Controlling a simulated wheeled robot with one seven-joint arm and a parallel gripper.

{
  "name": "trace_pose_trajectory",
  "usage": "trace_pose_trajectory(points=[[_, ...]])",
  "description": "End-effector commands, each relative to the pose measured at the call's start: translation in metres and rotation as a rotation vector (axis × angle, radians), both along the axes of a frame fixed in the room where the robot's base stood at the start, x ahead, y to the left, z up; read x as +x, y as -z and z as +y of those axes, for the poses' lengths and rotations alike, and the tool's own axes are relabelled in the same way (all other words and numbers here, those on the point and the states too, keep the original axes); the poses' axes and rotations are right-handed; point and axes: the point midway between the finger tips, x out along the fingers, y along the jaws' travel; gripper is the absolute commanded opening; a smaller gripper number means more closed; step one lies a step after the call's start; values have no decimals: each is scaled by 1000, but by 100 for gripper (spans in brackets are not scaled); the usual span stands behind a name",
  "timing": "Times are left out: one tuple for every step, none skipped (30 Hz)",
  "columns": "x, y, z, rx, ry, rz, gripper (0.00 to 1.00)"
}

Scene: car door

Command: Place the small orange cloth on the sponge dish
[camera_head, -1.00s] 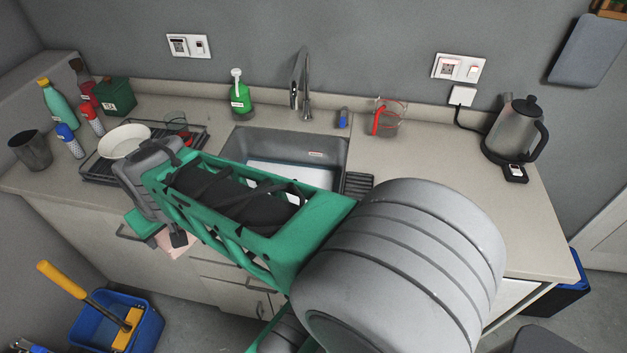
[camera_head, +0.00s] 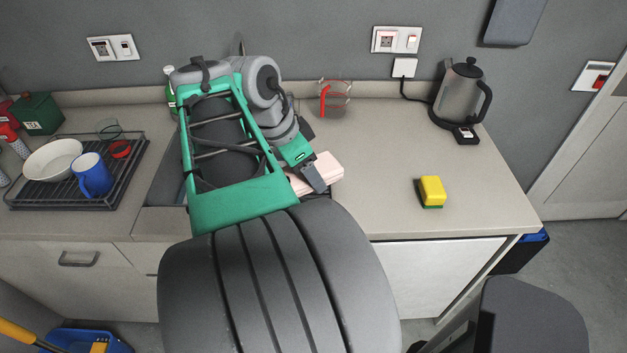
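A pale peach-pink folded cloth (camera_head: 328,169) is at my gripper (camera_head: 311,164), above the counter to the right of the sink. It is the only cloth in view and looks pinker than orange. The gripper's dark fingers are at the cloth's left side and appear shut on it; the far finger is partly hidden. A sponge dish does not show; my arm and the cloth cover the counter beside the sink. A yellow and green sponge (camera_head: 432,190) lies on the counter to the right.
A red-handled measuring jug (camera_head: 335,98) stands behind the gripper, and a kettle (camera_head: 461,92) at the back right. A dish rack (camera_head: 125,172) with a white bowl (camera_head: 52,160) and blue mug (camera_head: 93,176) is left. The sink (camera_head: 165,185) is mostly hidden. Counter around the sponge is clear.

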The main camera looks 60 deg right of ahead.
Motion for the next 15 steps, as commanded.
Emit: trace_pose_trajectory(points=[[-8,1,-1,0,50,0,29],[-10,0,-2,1,69,0,29],[-12,1,-3,1,86,1,29],[-12,2,-6,1,92,1,29],[-11,3,-9,1,94,2,29],[-8,6,-15,2,94,4,29],[-5,9,-20,3,94,3,29],[-2,11,-26,3,92,4,29],[2,14,-33,3,92,4,29],[5,17,-39,3,91,4,29],[8,20,-45,4,90,3,29],[12,23,-52,3,91,4,29],[15,26,-58,3,88,3,29],[18,30,-63,4,89,4,29],[22,33,-71,4,89,4,29]])
